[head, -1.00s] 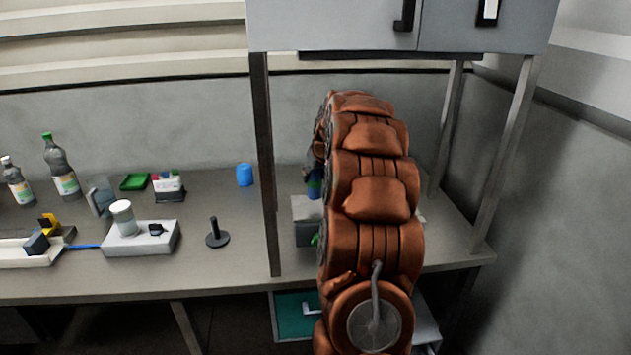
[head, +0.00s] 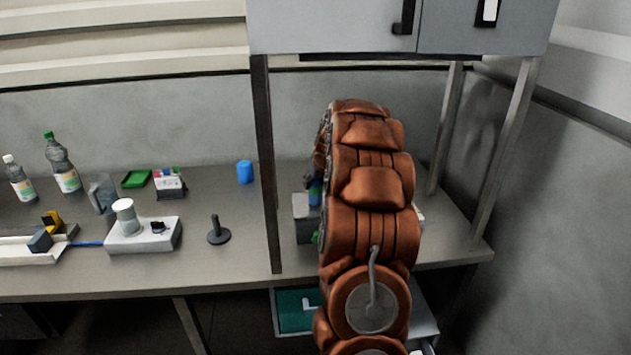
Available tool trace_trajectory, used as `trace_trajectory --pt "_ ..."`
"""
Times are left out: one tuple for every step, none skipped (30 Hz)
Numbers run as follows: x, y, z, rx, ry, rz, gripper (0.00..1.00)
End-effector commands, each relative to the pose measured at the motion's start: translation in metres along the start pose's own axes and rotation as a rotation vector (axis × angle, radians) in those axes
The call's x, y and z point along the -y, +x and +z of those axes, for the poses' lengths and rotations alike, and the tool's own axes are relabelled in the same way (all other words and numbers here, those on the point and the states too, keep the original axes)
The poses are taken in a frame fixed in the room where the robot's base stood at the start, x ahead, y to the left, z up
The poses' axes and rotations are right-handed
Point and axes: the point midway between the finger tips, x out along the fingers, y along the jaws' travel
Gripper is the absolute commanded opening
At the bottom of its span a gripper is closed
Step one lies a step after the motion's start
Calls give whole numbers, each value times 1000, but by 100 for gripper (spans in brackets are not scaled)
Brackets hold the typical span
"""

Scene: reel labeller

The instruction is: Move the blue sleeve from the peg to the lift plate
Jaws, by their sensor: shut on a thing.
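The black peg (head: 218,232) stands upright on its round base on the bench, with nothing on it. My gripper (head: 313,181) shows only as a dark sliver at the left edge of my arm, which hides most of it. It is shut on the blue sleeve (head: 315,194), of which a narrow blue strip shows. The sleeve is over or beside a grey box-shaped unit (head: 304,222), perhaps the labeller. I cannot make out the lift plate, and I cannot tell whether the sleeve touches anything.
A blue cylinder (head: 245,172) stands at the back, left of a dark frame post (head: 266,160). A grey cabinet (head: 340,25) hangs above my arm. A white block with a cup (head: 143,237), a green tray (head: 136,179) and bottles (head: 62,165) are farther left.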

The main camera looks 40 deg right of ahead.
Motion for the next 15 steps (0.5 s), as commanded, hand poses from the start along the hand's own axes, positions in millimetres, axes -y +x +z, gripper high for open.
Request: trace_trajectory --pt "0 2 1 -1 0 0 2" --pt "0 3 2 0 0 0 2" --pt "0 3 2 0 0 0 44" --pt "0 2 1 -1 0 0 48" --pt "0 2 1 0 0 0 51" --pt "0 2 1 0 0 0 55" --pt "0 2 1 0 0 0 58" --pt "0 2 1 0 0 0 61" --pt "0 2 1 0 0 0 65" --pt "0 2 1 0 0 0 68" --pt "0 2 1 0 0 0 69" --pt "0 2 1 0 0 0 69" --pt "0 2 1 0 0 0 69" --pt "0 2 1 0 0 0 69" --pt "0 2 1 0 0 0 69"
